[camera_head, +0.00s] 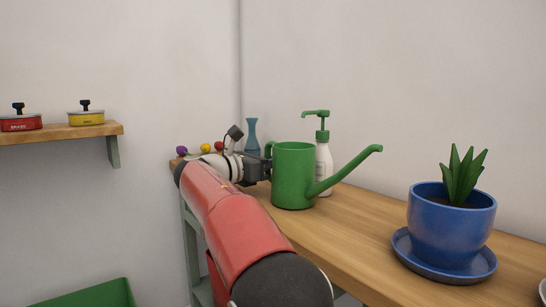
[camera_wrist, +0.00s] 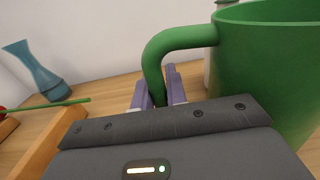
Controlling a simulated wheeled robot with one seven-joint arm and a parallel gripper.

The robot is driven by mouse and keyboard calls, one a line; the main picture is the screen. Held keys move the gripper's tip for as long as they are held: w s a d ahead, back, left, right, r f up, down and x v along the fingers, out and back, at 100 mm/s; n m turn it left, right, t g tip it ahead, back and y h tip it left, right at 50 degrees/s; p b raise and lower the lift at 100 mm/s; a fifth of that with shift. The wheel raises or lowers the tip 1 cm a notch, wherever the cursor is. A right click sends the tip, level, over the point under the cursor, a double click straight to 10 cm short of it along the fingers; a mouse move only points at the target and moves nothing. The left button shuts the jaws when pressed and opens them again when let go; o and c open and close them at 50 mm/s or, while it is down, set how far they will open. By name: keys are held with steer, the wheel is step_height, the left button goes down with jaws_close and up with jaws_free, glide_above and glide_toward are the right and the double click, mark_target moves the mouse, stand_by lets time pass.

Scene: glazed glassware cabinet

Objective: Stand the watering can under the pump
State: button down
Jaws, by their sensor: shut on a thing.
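The green watering can (camera_head: 293,178) is upright at the far part of the wooden table, its spout pointing right. I cannot tell whether its base touches the tabletop. The white pump bottle (camera_head: 324,170) with a green pump head (camera_head: 322,133) stands just behind it, partly hidden by the can. The pump's nozzle points left, above the level of the can's rim; depth between them is unclear. My gripper (camera_wrist: 158,92) is shut on the can's handle (camera_wrist: 180,38), on the can's left side in the head view. The can's body (camera_wrist: 265,65) fills the right of the wrist view.
A blue vase (camera_head: 251,135) stands behind my gripper. Small coloured balls (camera_head: 205,148) sit at the table's left end. A blue plant pot (camera_head: 450,222) on a saucer stands at the right. The wooden tabletop (camera_head: 365,222) between can and pot is clear.

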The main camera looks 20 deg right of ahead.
steer(key=shift+r, duration=0.1)
steer(key=c, duration=1.8)
jaws_free()
steer(key=o, duration=0.4)
steer(key=shift+a, duration=0.1)
steer(key=p+v, duration=0.1)
steer(key=v, duration=1.1)
